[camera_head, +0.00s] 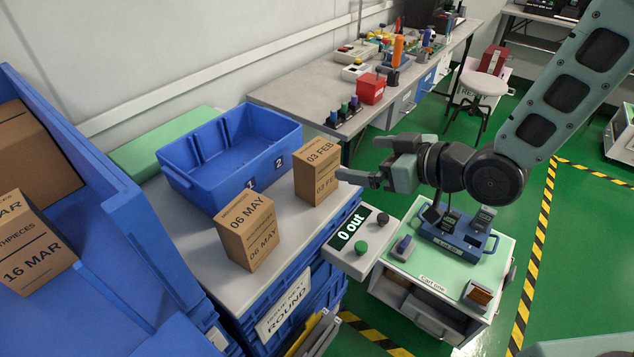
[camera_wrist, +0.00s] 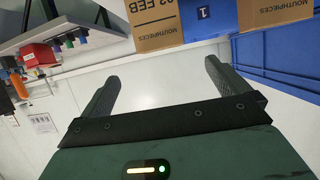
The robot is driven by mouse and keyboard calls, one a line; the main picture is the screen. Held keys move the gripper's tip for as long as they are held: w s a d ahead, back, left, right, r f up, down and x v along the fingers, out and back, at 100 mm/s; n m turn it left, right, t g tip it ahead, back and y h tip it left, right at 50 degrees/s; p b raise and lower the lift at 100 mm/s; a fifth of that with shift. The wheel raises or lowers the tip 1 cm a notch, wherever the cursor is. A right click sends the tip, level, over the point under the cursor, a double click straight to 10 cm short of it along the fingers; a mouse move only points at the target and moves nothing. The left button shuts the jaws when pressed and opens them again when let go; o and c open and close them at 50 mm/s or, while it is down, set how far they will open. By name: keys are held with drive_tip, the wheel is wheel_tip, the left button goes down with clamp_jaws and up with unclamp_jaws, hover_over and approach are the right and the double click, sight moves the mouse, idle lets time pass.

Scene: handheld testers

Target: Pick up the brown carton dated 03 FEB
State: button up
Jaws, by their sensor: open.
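The brown carton dated 03 FEB (camera_head: 316,172) stands upright on the grey top at the right front corner of an empty blue crate. In the wrist view the same carton (camera_wrist: 155,22) shows at the top, upside down, ahead of the fingers. A second brown carton, dated 06 MAY (camera_head: 248,230), stands nearer on the same top; a carton marked MOUTHPIECES (camera_wrist: 270,12) shows at the top right of the wrist view. My gripper (camera_head: 358,178) is just right of the 03 FEB carton. In the wrist view the fingers (camera_wrist: 158,88) are apart with nothing between them.
The blue crate (camera_head: 232,190) with tags 1 and 2 sits behind the cartons. A large blue bin (camera_head: 150,235) at left holds a 16 MAR carton (camera_head: 32,245). A counter box reading 0 out (camera_head: 350,235) and a cart (camera_head: 445,245) stand at right.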

sight(326, 154)
drive_tip(key=shift+f+b, duration=0.3)
drive_tip(key=shift+b, duration=0.1)
drive_tip(key=p+x, duration=0.1)
drive_tip(key=x, duration=0.7)
drive_tip(key=shift+w+a+r, duration=0.1)
drive_tip(key=shift+a, duration=0.15)
drive_tip(key=shift+f+p+x, duration=0.1)
drive_tip(key=shift+p+x, duration=0.1)
drive_tip(key=shift+x, duration=1.4)
drive_tip(key=shift+f+p+x, duration=0.15)
drive_tip(key=shift+x, duration=1.45)
drive_tip(key=c, duration=1.1)
